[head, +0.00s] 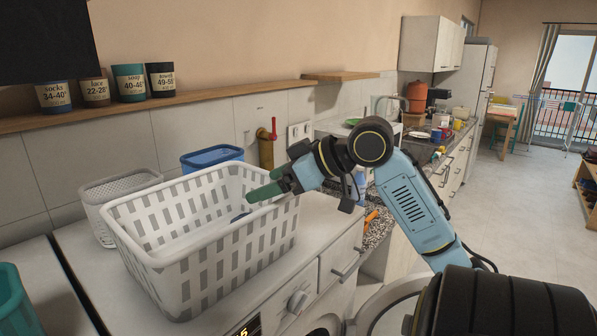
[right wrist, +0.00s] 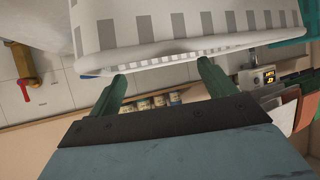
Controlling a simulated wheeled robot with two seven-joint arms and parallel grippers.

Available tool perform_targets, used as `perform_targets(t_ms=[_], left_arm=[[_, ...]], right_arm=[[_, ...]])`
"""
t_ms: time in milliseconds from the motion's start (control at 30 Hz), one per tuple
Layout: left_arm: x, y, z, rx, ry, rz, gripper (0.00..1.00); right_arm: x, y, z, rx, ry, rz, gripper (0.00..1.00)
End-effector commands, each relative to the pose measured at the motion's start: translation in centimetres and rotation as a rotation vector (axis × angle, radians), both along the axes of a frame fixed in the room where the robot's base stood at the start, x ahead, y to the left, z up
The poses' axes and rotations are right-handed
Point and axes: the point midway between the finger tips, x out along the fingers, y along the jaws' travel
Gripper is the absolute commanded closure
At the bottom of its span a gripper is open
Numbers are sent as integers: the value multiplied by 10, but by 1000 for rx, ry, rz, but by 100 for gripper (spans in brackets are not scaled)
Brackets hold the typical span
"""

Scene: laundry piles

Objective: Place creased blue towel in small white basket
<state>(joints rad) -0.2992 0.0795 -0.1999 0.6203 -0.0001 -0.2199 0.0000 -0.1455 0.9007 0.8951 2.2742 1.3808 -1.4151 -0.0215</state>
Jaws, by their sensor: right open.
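A small white basket (head: 93,213) stands behind the large white laundry basket (head: 205,262), at its left, on the white machine top. The large basket is slatted and fills the front of the top. A small dark blue patch (head: 240,216) shows inside it near the right wall; I cannot tell if it is the creased blue towel. My right gripper (head: 264,184) is open, with green fingers above the large basket's right side. In the right wrist view the open fingers (right wrist: 163,86) hold nothing, and the large basket's wall (right wrist: 185,32) is close to them. My left gripper is not in view.
A blue basket (head: 212,157) stands behind the large basket. A red-handled tap (head: 267,139) is on the wall to its right. A shelf (head: 190,104) with several labelled tins runs above. A teal container (head: 12,300) is at the front left. Open floor lies at the right.

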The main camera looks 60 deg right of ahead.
Motion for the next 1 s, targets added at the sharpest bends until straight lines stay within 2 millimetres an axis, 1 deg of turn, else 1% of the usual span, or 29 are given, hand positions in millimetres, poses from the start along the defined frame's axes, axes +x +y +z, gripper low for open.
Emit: perform_targets(t_ms=[33, 200, 400, 567, 1000], left_arm=[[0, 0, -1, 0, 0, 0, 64], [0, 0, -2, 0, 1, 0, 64], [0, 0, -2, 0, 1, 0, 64], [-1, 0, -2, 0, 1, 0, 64], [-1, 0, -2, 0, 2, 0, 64]], right_arm=[[-8, -2, 5, 0, -3, -1, 17], [-33, -9, 20, -1, -4, -1, 17], [-49, -13, 29, -1, -3, 0, 17], [-53, -14, 31, 0, -4, 0, 17], [-53, -14, 32, -1, -4, 0, 17]])
